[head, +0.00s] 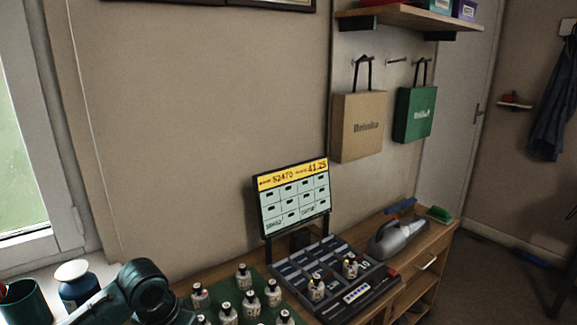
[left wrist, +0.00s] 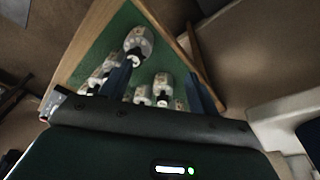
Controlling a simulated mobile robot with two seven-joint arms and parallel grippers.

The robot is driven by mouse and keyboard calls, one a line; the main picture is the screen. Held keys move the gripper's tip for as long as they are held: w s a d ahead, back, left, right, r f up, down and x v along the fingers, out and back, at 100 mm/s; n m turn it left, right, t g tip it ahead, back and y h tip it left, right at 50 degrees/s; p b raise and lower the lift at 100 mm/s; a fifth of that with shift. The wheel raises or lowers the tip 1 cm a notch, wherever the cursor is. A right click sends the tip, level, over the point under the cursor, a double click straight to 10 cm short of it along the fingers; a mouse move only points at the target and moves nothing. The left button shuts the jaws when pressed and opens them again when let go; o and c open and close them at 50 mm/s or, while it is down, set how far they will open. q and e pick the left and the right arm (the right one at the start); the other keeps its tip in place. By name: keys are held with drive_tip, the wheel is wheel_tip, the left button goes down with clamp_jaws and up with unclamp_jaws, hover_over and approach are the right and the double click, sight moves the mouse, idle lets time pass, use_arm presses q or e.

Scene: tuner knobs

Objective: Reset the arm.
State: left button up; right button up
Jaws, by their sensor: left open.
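My left arm (head: 150,287) comes in at the bottom left of the head view; its gripper is out of that frame. In the left wrist view my left gripper (left wrist: 160,45) is open, its two dark fingers apart above a green mat (left wrist: 105,48). Several small whitish knob-like pieces (left wrist: 139,42) stand on the mat around and between the fingers in that picture; none looks gripped. In the head view the pieces (head: 243,277) stand on the green mat (head: 262,307). A grey compartment tray (head: 300,262) beside it holds a few similar pieces (head: 316,289). My right gripper is not in view.
A display board (head: 294,199) with a yellow header stands behind the tray. A blue jar (head: 78,287) and green cup (head: 25,303) stand near my arm. Bags (head: 358,127) hang on the wall.

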use_arm(q)
drive_tip(key=shift+m+t+h, duration=0.3)
drive_tip(key=shift+m+h, duration=0.3)
drive_tip(key=s+d+f, duration=0.1)
drive_tip(key=s, duration=0.1)
drive_tip(key=s+d+f, duration=0.1)
drive_tip(key=s+d, duration=0.1)
drive_tip(key=s+d+f, duration=0.2)
drive_tip(key=shift+s+d, duration=0.2)
drive_tip(key=shift+s, duration=0.05)
drive_tip(key=s+a+f+n+t+y, duration=0.1)
drive_tip(key=s+a, duration=0.2)
drive_tip(key=s, duration=0.5)
drive_tip(key=s+a+f+n+y, duration=0.1)
drive_tip(key=s+a+n, duration=0.15)
drive_tip(key=s, duration=0.65)
drive_tip(key=w+d+m+t+h+p, duration=0.2)
drive_tip(key=w+d+t+h+p, duration=0.1)
drive_tip(key=w+d+t+p, duration=0.3)
drive_tip(key=shift+w+d+f+t, duration=0.2)
drive_tip(key=shift+f+t, duration=0.15)
drive_tip(key=shift+t, duration=0.15)
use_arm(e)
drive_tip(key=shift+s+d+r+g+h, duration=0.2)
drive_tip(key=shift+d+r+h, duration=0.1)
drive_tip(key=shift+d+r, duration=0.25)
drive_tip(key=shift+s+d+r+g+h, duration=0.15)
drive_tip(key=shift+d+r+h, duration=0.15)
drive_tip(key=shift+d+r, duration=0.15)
